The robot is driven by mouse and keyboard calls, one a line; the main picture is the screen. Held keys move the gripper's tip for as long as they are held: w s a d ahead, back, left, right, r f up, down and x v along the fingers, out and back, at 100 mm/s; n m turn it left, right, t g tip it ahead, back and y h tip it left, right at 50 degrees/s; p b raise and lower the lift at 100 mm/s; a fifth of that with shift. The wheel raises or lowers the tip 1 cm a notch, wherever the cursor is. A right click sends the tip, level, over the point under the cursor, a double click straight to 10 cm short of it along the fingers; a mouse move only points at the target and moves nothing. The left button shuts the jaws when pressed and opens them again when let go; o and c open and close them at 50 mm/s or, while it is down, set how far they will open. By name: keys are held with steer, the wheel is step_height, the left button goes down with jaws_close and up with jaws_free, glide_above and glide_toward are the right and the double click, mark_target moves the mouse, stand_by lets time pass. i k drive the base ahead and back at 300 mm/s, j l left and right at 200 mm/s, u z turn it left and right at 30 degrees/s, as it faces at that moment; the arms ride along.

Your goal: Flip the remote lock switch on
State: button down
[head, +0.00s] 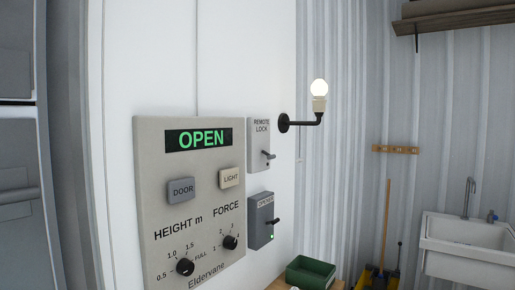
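The remote lock switch (260,144) is a light grey box labelled "REMOTE LOCK" on the white wall, right of the large control panel. Its small lever (268,155) sticks out to the right near the lower part of the box; I cannot tell its setting for sure. No lit lamp shows on this box. My gripper is not in view.
The beige control panel (150,215) reads "OPEN" in green and has buttons and two knobs. A lit wall lamp (319,90), green bin (311,272) and sink (467,245) are to the right.

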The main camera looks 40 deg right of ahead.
mark_target(269, 157)
steer(key=l+z, duration=0.1)
steer(key=l, duration=0.65)
steer(key=i+l, duration=0.5)
steer(key=i+u, duration=0.05)
